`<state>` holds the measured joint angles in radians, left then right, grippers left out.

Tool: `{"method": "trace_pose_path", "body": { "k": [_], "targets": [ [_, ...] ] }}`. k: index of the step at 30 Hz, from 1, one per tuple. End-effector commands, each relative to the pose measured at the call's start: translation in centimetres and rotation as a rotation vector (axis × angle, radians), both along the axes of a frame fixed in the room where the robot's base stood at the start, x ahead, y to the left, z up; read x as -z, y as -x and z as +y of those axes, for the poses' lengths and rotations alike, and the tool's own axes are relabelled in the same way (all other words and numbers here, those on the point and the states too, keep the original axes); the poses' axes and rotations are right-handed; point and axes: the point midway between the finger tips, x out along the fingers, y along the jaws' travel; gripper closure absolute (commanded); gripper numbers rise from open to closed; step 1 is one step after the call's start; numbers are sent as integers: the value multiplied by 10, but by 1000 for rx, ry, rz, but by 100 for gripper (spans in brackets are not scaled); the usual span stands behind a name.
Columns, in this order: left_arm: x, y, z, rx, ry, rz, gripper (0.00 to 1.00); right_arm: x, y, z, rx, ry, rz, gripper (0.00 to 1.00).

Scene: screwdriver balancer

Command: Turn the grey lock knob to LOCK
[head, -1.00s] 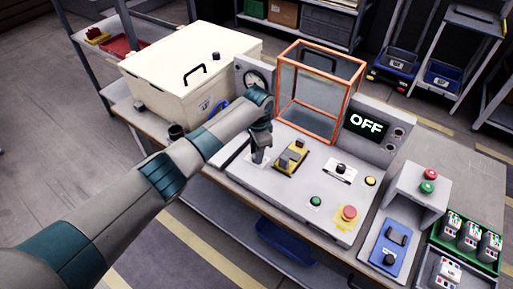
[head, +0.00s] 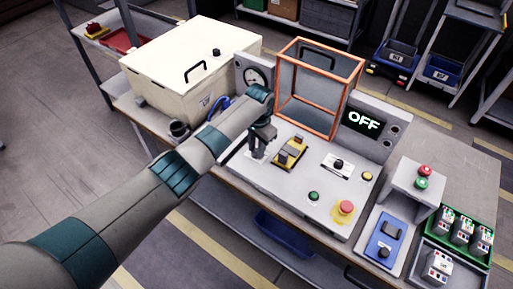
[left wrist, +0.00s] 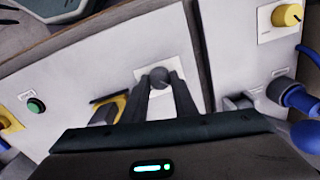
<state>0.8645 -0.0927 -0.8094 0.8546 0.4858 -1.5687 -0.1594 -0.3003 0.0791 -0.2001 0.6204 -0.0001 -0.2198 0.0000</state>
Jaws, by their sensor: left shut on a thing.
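The grey lock knob (left wrist: 159,77) is a dark round knob on a white plate (left wrist: 174,66) in the left wrist view. My left gripper (left wrist: 160,84) has its two dark fingers on either side of the knob and is shut on it. In the head view my left gripper (head: 257,152) reaches down to the left part of the grey machine panel (head: 282,192). It hides the knob there, and I cannot read the knob's setting or any LOCK mark. My right gripper is not in view.
A yellow-based fixture (head: 289,153) sits just right of my gripper. An orange-framed clear guard (head: 318,88) stands behind, beside a display reading OFF (head: 363,121). A green button (head: 313,196) and a red stop button (head: 345,208) are on the panel's front. A cream box (head: 190,70) stands left.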

Motion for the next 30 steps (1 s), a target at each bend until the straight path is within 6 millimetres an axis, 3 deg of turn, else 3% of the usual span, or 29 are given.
{"method": "trace_pose_path", "body": {
  "k": [2,3,5,20,26,30],
  "targets": [
    [-2,-2,0,-1,1,-4,97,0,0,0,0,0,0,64],
    [-2,-2,0,-1,1,-4,67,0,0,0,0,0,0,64],
    [-1,-1,0,0,1,-4,56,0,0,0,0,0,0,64],
    [-7,-1,-1,1,2,-3,56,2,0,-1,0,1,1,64],
    [-28,0,-2,2,4,-5,56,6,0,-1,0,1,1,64],
    [-53,0,-3,2,3,-6,56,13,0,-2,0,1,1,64]
  ]
}}
